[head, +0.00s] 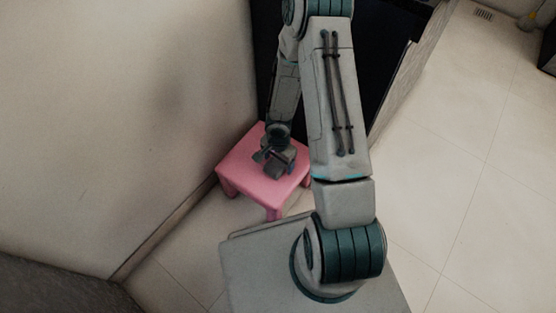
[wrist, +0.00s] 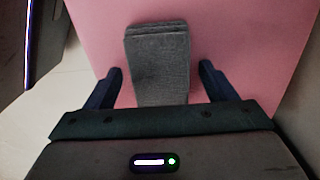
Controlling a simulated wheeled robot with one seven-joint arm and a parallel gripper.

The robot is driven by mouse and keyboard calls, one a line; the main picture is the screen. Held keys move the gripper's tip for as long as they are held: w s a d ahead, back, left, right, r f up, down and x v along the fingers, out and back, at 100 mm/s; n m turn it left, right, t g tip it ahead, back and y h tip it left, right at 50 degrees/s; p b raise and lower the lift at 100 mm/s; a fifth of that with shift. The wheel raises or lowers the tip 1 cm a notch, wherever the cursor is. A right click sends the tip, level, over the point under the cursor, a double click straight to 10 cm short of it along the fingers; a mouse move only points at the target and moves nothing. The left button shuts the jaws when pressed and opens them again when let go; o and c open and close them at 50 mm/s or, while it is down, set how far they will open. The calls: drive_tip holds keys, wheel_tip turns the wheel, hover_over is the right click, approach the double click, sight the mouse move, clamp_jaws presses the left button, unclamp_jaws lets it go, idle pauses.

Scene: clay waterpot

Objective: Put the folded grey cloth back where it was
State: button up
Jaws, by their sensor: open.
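The folded grey cloth (wrist: 158,62) lies on the pink stool (wrist: 238,35) in the wrist view. Its near end runs between the two fingers of my gripper (wrist: 160,82). The fingers are open, one on each side of the cloth, with a gap on both sides. In the head view my gripper (head: 271,157) is over the top of the pink stool (head: 238,163). The cloth shows there only as a small grey patch beneath my gripper (head: 277,168), largely hidden by it.
The stool stands close to a pale wall (head: 120,120) on the left. A dark cabinet or panel (head: 385,75) stands behind my arm. Pale tiled floor (head: 480,180) is clear on the right. A dark object (head: 60,285) is at the lower left.

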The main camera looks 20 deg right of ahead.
wheel_tip(320, 180, up, 12)
drive_tip(key=p, duration=0.7)
wheel_tip(320, 180, up, 8)
drive_tip(key=n+h, duration=0.2)
hover_over(278, 161)
drive_tip(key=d, duration=0.3)
wheel_tip(278, 161, up, 8)
drive_tip(key=s+d+n, duration=0.1)
drive_tip(key=s+n, duration=0.1)
drive_tip(key=s+a+r+n+y, duration=0.1)
drive_tip(key=s+a+r+n, duration=0.1)
drive_tip(key=s+r, duration=0.4)
drive_tip(key=s+a+r+n+t+y, duration=0.1)
drive_tip(key=s+a+r+n, duration=0.1)
drive_tip(key=s+r+n, duration=0.3)
wheel_tip(278, 161, up, 3)
drive_tip(key=shift+s+a+f, duration=0.1)
drive_tip(key=shift+s+a, duration=0.1)
drive_tip(key=shift+s, duration=0.15)
